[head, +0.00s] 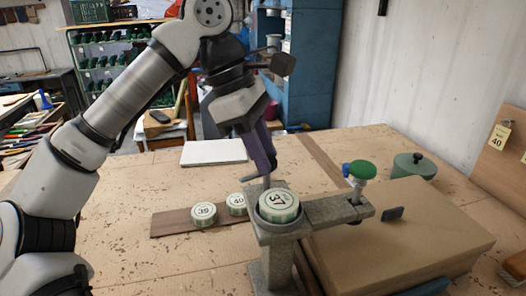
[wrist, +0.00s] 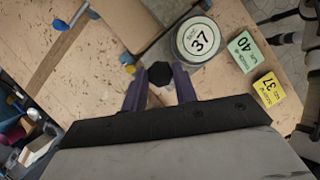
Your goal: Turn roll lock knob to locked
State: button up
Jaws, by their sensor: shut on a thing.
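In the wrist view a dark, many-sided knob (wrist: 160,74) sits between the two purple fingers of my gripper (wrist: 160,84), which is shut on it. I take this as the roll lock knob; its lock marking cannot be read. In the head view my gripper (head: 268,172) points down just behind the grey stand (head: 271,262), and the knob is mostly hidden there. A round roll marked 37 (head: 279,204) sits in the stand's top cup, beside the fingers. It also shows in the wrist view (wrist: 198,40).
A grey arm runs right from the stand to a green-topped piece (head: 362,169) over a tan block (head: 405,235). Rolls marked 39 (head: 204,214) and 40 (head: 237,204) lie left on a wood strip. A dark green lidded pot (head: 414,167) stands behind.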

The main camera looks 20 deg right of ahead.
jog(key=n, duration=0.1)
jog(key=n+t+b, duration=0.1)
jog(key=n, duration=0.1)
jog(key=shift+s+a+f+n+h, duration=0.1)
jog(key=shift+s+n+h, duration=0.05)
jog(key=shift+n+h, duration=0.15)
jog(key=n+t+b, duration=0.1)
jog(key=n, duration=0.2)
jog(key=shift+s+n+t, duration=0.1)
jog(key=shift+n+t, duration=0.2)
jog(key=shift+t, duration=0.1)
jog(key=n+t+b, duration=0.1)
jog(key=n, duration=0.2)
jog(key=shift+s+n+b, duration=0.15)
jog(key=shift+n+b, duration=0.15)
jog(key=shift+n, duration=0.1)
jog(key=shift+s+n+t+y+b, duration=0.1)
jog(key=shift+n+t+y+b, duration=0.5)
jog(key=shift+n, duration=1.2)
jog(key=o, duration=1)
jog(key=shift+c, duration=0.2)
